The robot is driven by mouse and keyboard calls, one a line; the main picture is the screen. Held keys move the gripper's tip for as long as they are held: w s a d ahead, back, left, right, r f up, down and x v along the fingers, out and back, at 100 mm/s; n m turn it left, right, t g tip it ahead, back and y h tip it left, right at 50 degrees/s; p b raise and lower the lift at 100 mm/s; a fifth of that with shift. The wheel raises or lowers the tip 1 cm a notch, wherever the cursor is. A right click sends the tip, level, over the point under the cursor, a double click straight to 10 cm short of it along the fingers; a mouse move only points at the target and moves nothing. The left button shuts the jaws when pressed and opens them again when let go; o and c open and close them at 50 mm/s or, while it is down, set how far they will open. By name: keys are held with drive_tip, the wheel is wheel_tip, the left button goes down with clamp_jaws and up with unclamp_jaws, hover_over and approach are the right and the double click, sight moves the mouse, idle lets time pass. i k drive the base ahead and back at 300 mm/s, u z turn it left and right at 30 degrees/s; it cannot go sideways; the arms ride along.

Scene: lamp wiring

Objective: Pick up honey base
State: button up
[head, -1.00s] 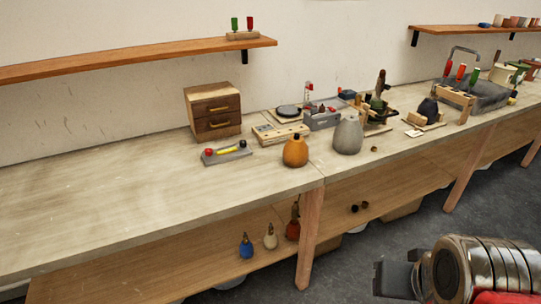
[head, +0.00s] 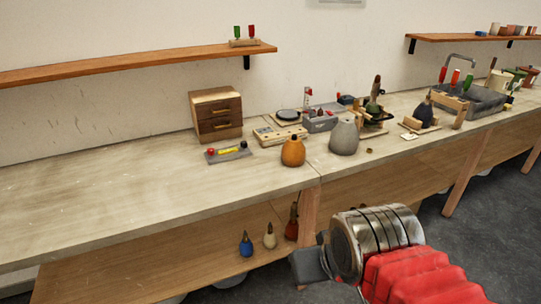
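The honey base (head: 293,152) is a rounded amber-orange, gourd-shaped lamp base with a small dark top. It stands upright on the workbench near its front edge, left of a larger grey base (head: 344,138). My gripper (head: 308,266) is at the lower right of the head view, in front of the bench and well apart from the honey base. Only a dark finger part shows beside the metal wrist, so its opening cannot be made out.
Blue (head: 246,244), cream (head: 270,236) and red (head: 292,222) bases stand on the lower shelf. The left benchtop (head: 110,190) is clear.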

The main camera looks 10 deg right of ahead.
sight(293, 153)
drive_tip(key=u, duration=0.35)
drive_tip(key=i, duration=1.5)
drive_tip(key=u, duration=0.05)
